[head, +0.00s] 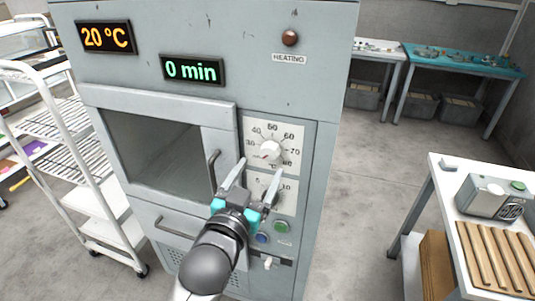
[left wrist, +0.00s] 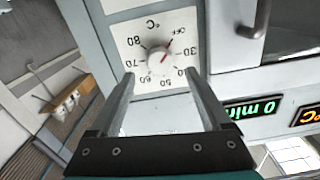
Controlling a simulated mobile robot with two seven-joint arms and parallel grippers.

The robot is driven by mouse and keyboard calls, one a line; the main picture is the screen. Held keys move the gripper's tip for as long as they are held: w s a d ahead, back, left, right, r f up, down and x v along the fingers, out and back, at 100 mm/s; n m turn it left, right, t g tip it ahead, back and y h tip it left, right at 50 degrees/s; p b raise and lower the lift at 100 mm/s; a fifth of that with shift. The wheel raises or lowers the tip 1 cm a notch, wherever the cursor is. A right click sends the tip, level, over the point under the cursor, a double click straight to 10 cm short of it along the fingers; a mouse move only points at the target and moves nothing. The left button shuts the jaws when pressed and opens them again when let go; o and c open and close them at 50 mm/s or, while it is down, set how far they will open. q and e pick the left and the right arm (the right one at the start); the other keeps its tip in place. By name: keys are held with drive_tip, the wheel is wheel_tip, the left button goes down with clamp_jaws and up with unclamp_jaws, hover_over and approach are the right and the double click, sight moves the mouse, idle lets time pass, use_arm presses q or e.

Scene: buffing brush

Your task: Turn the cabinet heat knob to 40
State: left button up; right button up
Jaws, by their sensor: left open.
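The heat knob (head: 271,150) is a round white knob on a white dial plate (head: 289,128) marked 30 to 80 on the grey cabinet. In the left wrist view the heat knob (left wrist: 160,61) appears turned around, its red pointer near OFF. My left gripper (head: 260,168) is open and empty, its fingers pointing at the panel just below the knob. In the left wrist view the left gripper (left wrist: 159,73) has a fingertip to either side of the knob; contact is not visible. My right gripper is out of view.
The cabinet display (head: 105,38) reads 20 °C and the timer display (head: 192,71) 0 min. A door handle (head: 213,170) sticks out left of the knob. A rack (head: 85,190) stands left, a white table (head: 450,200) right.

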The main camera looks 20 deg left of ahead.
sight(268, 155)
use_arm(q)
drive_tip(key=shift+w+d, duration=0.1)
drive_tip(key=shift+w, duration=2.9)
clamp_jaws()
